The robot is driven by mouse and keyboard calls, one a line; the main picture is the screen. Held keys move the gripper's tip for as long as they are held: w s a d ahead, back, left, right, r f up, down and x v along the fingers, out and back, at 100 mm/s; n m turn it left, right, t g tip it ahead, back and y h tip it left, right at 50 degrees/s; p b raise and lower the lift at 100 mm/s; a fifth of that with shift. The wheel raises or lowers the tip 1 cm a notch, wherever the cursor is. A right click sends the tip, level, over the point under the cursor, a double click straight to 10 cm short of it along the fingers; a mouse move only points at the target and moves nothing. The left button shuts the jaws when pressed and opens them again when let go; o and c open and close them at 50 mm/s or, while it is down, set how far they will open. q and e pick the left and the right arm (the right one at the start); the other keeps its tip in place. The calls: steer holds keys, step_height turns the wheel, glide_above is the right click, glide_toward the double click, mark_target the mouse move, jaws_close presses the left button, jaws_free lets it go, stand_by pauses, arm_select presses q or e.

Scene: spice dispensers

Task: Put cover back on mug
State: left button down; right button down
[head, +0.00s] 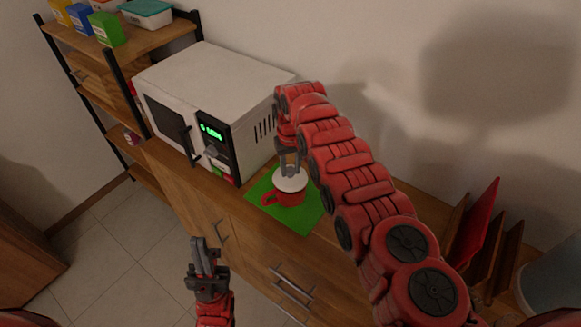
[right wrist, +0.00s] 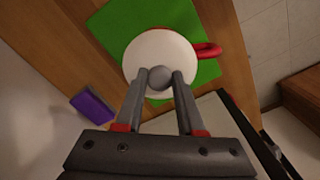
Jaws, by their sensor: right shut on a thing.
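A red mug (head: 283,198) stands on a green mat (head: 304,217) on the wooden counter. A white round cover (head: 291,183) sits at the top of the mug; I cannot tell whether it touches the rim. My right gripper (head: 290,168) is above the mug and shut on the cover's grey knob. In the right wrist view the cover (right wrist: 152,52) hides most of the mug, with its red handle (right wrist: 208,50) showing at the right. The knob (right wrist: 160,77) is between the fingertips of my right gripper (right wrist: 159,76). My left gripper (head: 203,254) is low over the floor, its fingers close together.
A white microwave (head: 203,85) stands left of the mat, close to my right gripper. A shelf (head: 150,40) with colored boxes is at the back left. A red panel in a wooden rack (head: 474,225) is at the right. A purple item (right wrist: 92,108) shows in the right wrist view.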

steer(key=shift+p, duration=0.45)
stand_by(0.5)
steer(key=shift+f+b, duration=0.5)
steer(key=shift+b, duration=0.2)
stand_by(0.9)
stand_by(0.4)
steer(key=shift+c, duration=2.2)
jaws_free()
